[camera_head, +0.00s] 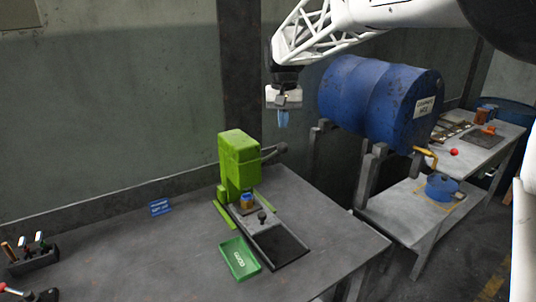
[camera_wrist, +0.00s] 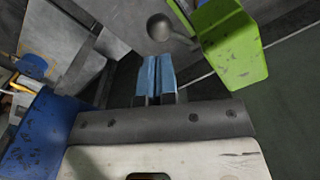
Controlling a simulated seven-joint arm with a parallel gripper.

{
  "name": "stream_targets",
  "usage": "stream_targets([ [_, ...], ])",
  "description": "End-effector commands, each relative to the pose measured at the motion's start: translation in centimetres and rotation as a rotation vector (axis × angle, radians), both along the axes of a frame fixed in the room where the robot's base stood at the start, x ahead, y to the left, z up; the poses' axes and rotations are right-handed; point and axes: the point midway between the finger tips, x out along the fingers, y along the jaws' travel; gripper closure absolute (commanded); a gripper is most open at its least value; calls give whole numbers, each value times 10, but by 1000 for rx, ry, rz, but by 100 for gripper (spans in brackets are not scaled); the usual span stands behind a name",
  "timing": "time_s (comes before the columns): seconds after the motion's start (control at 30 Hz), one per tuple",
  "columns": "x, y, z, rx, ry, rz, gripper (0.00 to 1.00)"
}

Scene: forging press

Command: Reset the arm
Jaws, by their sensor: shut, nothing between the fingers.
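My gripper (camera_head: 283,118) hangs from my white arm, pointing down, in the air above and to the right of the green press. Its blue fingers are shut with nothing between them, and they show side by side in the wrist view (camera_wrist: 157,78). The green press (camera_head: 238,160) stands on the grey table, with a dark lever ending in a ball knob (camera_head: 281,148) on its right. The press body (camera_wrist: 232,45) and the knob (camera_wrist: 159,26) also show in the wrist view, beyond the fingers. My gripper is apart from both.
A blue barrel (camera_head: 372,100) lies on a stand just right of my gripper. A green tray (camera_head: 239,259) lies in front. A tool rack (camera_head: 33,254) stands at far left. The table between is mostly clear.

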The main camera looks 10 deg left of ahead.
Motion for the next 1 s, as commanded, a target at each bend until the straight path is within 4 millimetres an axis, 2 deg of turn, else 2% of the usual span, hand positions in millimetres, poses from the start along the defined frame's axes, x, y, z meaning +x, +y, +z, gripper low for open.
stream_targets([
  [0.2,0,0,10,0,-1,0,100],
  [0.67,-4,-6,11,1,-3,-4,100],
  [0.87,-21,-32,15,5,-15,-20,100],
  [1.0,-44,-63,17,10,-28,-40,100],
])
